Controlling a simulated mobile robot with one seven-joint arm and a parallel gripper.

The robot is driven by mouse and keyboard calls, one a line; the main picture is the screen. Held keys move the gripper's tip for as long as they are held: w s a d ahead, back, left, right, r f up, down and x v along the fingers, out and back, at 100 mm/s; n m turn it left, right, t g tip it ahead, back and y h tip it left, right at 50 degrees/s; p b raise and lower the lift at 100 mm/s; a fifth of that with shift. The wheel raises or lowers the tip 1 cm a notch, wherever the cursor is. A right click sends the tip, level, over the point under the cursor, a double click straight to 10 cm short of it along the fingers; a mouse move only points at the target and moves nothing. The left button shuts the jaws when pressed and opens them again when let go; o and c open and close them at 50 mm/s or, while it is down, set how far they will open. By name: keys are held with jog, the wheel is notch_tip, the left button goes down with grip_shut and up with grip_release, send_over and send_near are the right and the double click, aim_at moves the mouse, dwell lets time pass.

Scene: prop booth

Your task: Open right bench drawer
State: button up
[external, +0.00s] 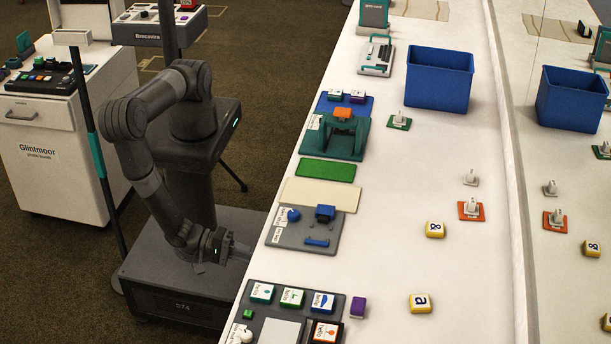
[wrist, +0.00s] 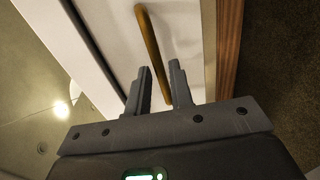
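My gripper (wrist: 160,68) is open, with its two dark fingers apart, in front of a pale drawer front (wrist: 183,45) in the wrist view. A brass-coloured bar handle (wrist: 152,50) runs along that front. Its lower end shows in the gap between the fingers; I cannot tell whether it lies between them or just beyond. No finger is clearly touching it. In the external view my gripper (external: 236,252) is low beside the near side of the white bench (external: 385,262). The drawer front and handle are hidden there. The drawer looks shut, though its edges are hard to judge.
The bench top carries a blue bin (external: 439,80), a green press-like device (external: 338,136), a grey tool board (external: 305,230) and a dark panel of picture tiles (external: 292,312). A mirror runs along the far side. A white cabinet (external: 62,150) stands at left; carpet lies between.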

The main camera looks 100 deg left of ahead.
grip_shut()
jog(key=shift+s, duration=0.1)
jog(key=f+v, duration=0.2)
jog(key=v, duration=0.9)
jog(key=s+f+v, duration=0.1)
jog(key=f+v, duration=0.1)
jog(key=v, duration=0.9)
jog(key=shift+f, duration=0.35)
jog(key=shift+s, duration=0.15)
jog(key=shift+o, duration=1.5)
grip_release()
jog(key=v, duration=1)
jog(key=shift+s, duration=0.35)
jog(key=shift+r, duration=0.1)
